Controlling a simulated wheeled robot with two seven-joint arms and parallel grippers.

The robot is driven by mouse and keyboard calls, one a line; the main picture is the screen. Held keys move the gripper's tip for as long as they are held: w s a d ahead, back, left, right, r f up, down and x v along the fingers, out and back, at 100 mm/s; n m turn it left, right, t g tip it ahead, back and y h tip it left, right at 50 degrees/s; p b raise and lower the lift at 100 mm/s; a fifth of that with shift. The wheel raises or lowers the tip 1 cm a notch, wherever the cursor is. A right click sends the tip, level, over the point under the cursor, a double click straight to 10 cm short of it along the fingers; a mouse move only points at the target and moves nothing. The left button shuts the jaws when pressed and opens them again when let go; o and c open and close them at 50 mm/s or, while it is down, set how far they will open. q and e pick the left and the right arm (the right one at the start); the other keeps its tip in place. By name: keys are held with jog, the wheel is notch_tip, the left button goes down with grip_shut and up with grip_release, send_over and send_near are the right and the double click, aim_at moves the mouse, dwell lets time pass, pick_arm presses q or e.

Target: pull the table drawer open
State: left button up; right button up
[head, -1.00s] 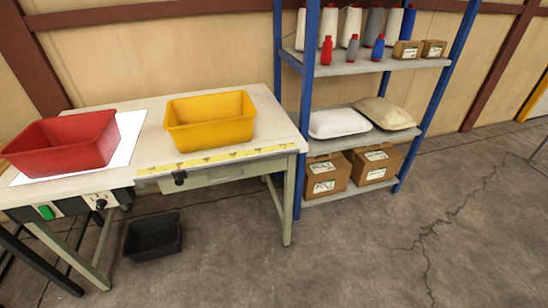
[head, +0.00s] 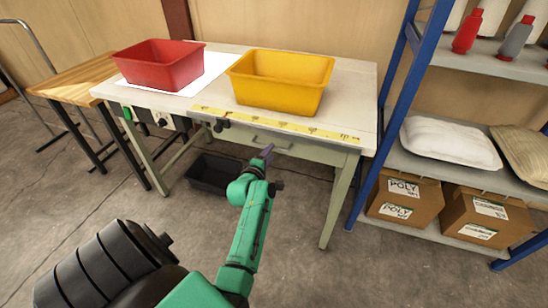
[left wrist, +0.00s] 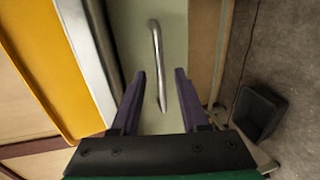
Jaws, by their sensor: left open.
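The table drawer (head: 237,135) is under the table top, below the yellow tape, and looks shut. Its metal bar handle (head: 270,145) runs across the front; in the left wrist view the handle (left wrist: 157,62) stands upright in the picture. My left gripper (head: 266,154) is in front of the drawer near the handle. In the left wrist view its two purple fingers are apart, with the handle's lower end between them in the picture. Nothing is gripped; whether the fingers touch the handle I cannot tell. My right gripper is not in view.
A red bin (head: 160,70) and a yellow bin (head: 268,85) stand on the table (head: 350,105). A black bin (head: 212,174) sits on the floor beneath. A blue-framed shelf (head: 384,135) with pillows and boxes stands to the right. A wooden side table (head: 80,82) stands left.

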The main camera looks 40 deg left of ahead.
aim_at(278, 144)
pick_arm(q)
jog(key=b+x, duration=0.1)
jog(key=x, duration=0.1)
jog(key=b+x, duration=0.1)
jog(key=x, duration=0.1)
jog(key=shift+d+f, duration=0.1)
jog(key=shift+f, duration=0.25)
jog(key=shift+w+a+r+b, duration=0.15)
jog(key=shift+w+a+b, duration=0.1)
jog(key=shift+w+b, duration=0.15)
jog(key=shift+r, duration=0.15)
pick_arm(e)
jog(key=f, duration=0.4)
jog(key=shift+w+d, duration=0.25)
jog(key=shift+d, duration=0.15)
pick_arm(q)
grip_shut()
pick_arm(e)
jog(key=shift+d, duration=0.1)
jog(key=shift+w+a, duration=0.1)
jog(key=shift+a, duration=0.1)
